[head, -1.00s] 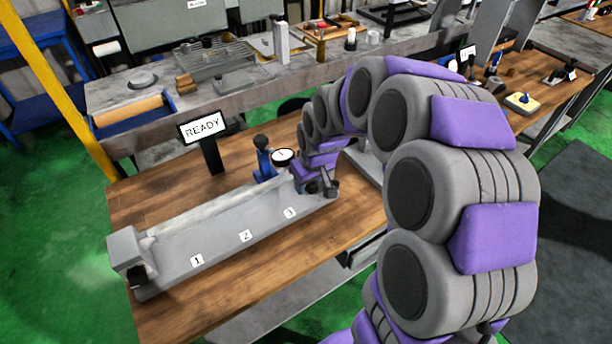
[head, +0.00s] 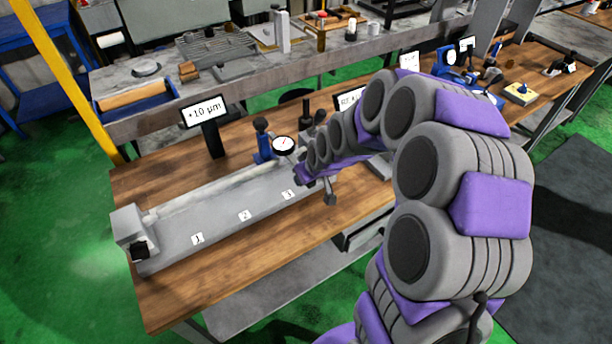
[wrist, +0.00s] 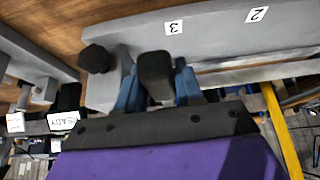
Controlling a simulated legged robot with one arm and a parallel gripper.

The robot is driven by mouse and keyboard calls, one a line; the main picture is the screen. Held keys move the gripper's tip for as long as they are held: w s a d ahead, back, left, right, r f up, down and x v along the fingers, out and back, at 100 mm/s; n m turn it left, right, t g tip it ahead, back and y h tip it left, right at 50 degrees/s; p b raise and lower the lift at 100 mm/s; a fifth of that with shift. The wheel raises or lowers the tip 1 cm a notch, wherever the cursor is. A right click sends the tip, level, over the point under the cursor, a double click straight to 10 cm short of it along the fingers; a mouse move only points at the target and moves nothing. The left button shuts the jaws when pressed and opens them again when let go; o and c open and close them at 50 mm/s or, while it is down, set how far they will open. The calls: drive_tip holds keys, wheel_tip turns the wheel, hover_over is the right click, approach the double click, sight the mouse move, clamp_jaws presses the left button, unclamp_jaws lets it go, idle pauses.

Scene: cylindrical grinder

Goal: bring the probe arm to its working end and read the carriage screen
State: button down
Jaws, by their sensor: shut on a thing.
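The blue carriage (head: 264,147) with a black knob on top stands behind the grey bed near label 3. A round white dial (head: 283,146) is beside it. My gripper (head: 304,174) is just right of and below the dial. The screen (head: 204,112) behind the bed reads "+10 µm".
The grey bed (head: 225,222) has labels 1, 2 and 3 and a raised block at its left end. Another screen (head: 350,98), partly hidden by my arm, stands at the right. Wood (head: 190,285) is clear in front of the bed. A grey bench stands behind.

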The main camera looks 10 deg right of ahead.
drive_tip(key=shift+s+f, duration=0.25)
drive_tip(key=shift+f, duration=0.1)
drive_tip(key=c, duration=1.1)
unclamp_jaws()
drive_tip(key=o, duration=0.3)
drive_tip(key=shift+w, duration=0.15)
drive_tip(key=shift+r, duration=0.1)
drive_tip(key=shift+r, duration=0.3)
drive_tip(key=p+v, duration=0.3)
drive_tip(key=v, duration=1.3)
drive_tip(key=shift+s+d+r, duration=0.2)
drive_tip(key=shift+d+r, duration=0.1)
